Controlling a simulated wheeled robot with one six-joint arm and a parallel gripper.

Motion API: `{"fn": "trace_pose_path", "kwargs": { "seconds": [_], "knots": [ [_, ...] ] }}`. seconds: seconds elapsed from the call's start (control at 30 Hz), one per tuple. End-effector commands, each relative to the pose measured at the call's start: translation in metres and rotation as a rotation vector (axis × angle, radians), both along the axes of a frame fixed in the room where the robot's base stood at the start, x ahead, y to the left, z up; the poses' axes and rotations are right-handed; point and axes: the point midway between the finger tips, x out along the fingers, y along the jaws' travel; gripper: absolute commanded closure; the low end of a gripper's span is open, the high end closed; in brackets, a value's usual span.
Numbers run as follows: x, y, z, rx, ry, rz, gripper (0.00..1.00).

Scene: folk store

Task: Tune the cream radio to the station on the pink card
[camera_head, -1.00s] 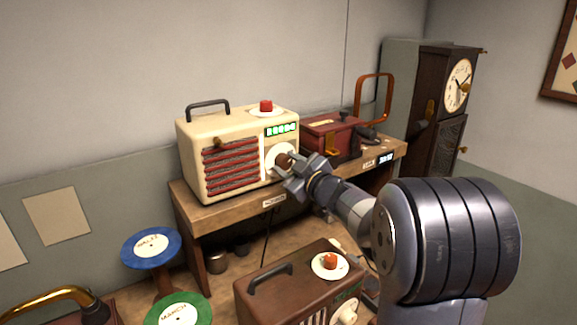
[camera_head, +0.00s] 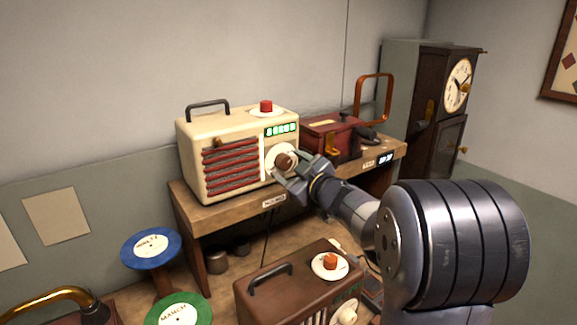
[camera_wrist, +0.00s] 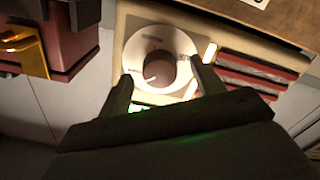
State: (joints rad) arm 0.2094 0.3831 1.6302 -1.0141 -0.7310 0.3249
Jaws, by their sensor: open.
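The cream radio (camera_head: 225,150) stands on the wooden shelf in the head view, with red grille bars, a red button on top and a lit green display (camera_head: 281,129); its text is too small to read surely. Its tuning dial has a pale ring and a brown knob (camera_head: 286,161). The dial (camera_wrist: 185,45) also shows in the wrist view, with a short pointer line. My gripper (camera_head: 290,172) is open, right at the dial. In the wrist view my gripper (camera_wrist: 165,82) has its fingers on either side of the dial's lower part; whether they touch the knob I cannot tell. No pink card is visible.
A dark red box (camera_head: 331,138) with a crank sits right of the radio. A brown radio (camera_head: 290,290) with a red button stands below in front. Blue (camera_head: 150,249) and green (camera_head: 178,310) discs stand at lower left. A tall clock (camera_head: 440,110) is at right.

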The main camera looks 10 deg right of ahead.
Motion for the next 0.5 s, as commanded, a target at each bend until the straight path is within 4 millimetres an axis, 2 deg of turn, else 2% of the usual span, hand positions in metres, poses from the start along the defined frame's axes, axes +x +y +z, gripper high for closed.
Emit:
{"fn": "trace_pose_path", "kwargs": {
  "seconds": [0.5],
  "knots": [
    [-0.039, -0.017, 0.001, -0.001, 0.000, -0.001, 0.36]
  ]
}}
